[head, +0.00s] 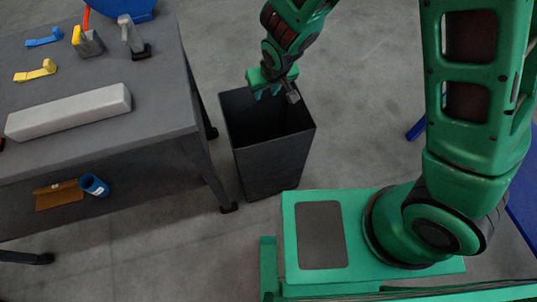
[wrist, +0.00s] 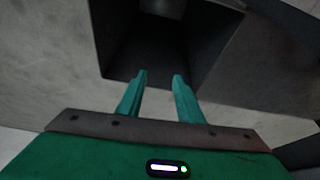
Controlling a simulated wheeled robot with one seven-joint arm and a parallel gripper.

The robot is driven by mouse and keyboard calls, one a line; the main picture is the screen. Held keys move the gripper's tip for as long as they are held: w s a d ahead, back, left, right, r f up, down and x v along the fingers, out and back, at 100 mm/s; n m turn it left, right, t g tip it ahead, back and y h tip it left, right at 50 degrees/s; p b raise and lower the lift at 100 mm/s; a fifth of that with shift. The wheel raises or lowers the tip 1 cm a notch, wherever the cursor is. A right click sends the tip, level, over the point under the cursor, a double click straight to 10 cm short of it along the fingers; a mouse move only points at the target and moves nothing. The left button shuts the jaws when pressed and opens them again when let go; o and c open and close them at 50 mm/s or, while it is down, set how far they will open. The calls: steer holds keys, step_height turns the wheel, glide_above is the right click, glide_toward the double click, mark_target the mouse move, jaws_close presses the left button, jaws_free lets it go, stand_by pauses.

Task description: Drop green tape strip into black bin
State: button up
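The black bin (head: 272,165) stands on the floor just right of the table. My gripper (head: 267,92) is over the bin's opening, near its back rim, with its fingers pointing down. In the wrist view my gripper (wrist: 160,77) has its two teal fingers apart, with nothing visible between them. The bin's opening (wrist: 212,42) lies ahead of the fingertips in that view. The green tape strip is not visible in either view. The bin's inside is too dark to make out what lies in it.
The grey table (head: 165,110) at left holds a long light-grey block (head: 70,112), a blue strip (head: 44,37), a yellow strip (head: 36,71) and tools. A blue roll (head: 94,186) lies on the lower shelf. Bare floor lies behind the bin.

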steer(key=v, duration=0.6)
steer(key=shift+d+r, duration=0.1)
steer(key=shift+r, duration=0.05)
stand_by(0.3)
steer(key=s+d+r+m+g+h, duration=0.1)
steer(key=d+r+m, duration=0.15)
steer(key=d, duration=0.65)
steer(key=s+d+r+m+h, duration=0.1)
steer(key=d+r, duration=0.3)
steer(key=d, duration=0.4)
steer(key=s+d+r+m+g, duration=0.1)
steer(key=d+r+m, duration=0.15)
steer(key=d, duration=0.65)
steer(key=s+d+r+m+g, duration=0.1)
steer(key=s+d+r+m, duration=0.1)
steer(key=s+d, duration=0.4)
steer(key=s+d+r+m+g, duration=0.1)
steer(key=s+d+r, duration=0.3)
steer(key=s, duration=1)
steer(key=d+m, duration=0.1)
steer(key=d, duration=0.2)
steer(key=shift+r+y, duration=0.3)
steer(key=shift+r, duration=0.1)
steer(key=shift+s+d, duration=0.1)
steer(key=shift+s, duration=0.05)
